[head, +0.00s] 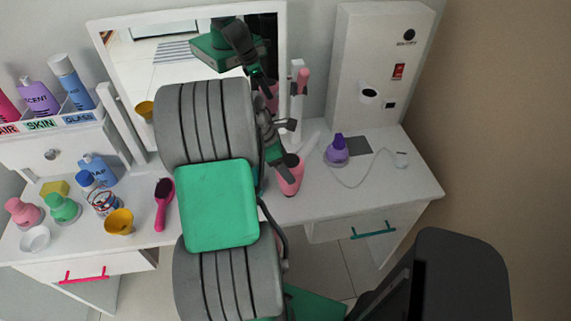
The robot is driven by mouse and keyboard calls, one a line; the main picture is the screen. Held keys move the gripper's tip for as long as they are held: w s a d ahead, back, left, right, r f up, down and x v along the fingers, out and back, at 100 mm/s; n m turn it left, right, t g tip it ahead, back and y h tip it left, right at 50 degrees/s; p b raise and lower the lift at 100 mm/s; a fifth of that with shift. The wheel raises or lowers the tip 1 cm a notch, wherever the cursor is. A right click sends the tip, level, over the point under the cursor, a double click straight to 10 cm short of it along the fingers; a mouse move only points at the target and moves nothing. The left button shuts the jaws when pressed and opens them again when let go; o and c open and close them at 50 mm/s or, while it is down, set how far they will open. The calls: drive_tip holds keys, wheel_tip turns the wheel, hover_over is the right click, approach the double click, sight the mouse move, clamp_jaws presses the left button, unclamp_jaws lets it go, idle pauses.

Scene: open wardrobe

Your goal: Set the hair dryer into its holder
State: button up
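A pink object with a dark round end (290,180), which looks like the hair dryer, is at the table's middle, right beside my gripper (283,146). My gripper is small and partly hidden by my arm, so I cannot tell whether its fingers are closed on the pink object. A tall white panel (350,60) stands at the back right of the table. A white ring with a dark opening (369,96) sticks out from its front and looks like the holder. The ring appears empty.
A purple bottle (337,152), a grey pad (359,145) and a thin cord (372,182) lie right of my gripper. A mirror (280,50) stands behind. A pink brush (163,200), a yellow cup (119,222) and several bottles crowd the left. The front right tabletop is clear.

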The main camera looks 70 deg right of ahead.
drive_tip(key=o, duration=2)
drive_tip(key=v, duration=1.2)
drive_tip(key=w+a+r+m+t+h, duration=0.1)
drive_tip(key=w+a+r+t, duration=0.15)
drive_tip(key=w+a, duration=0.75)
drive_tip(key=w+a+m+t+y, duration=0.1)
drive_tip(key=w+a+m+t, duration=0.1)
drive_tip(key=a, duration=1.3)
drive_tip(key=w+a+m+t+y, duration=0.2)
drive_tip(key=w+a+t, duration=0.1)
drive_tip(key=a, duration=1.2)
drive_tip(key=shift+w+a+f+m+p, duration=0.3)
drive_tip(key=shift+w+a+m+p, duration=0.05)
drive_tip(key=shift+m, duration=0.05)
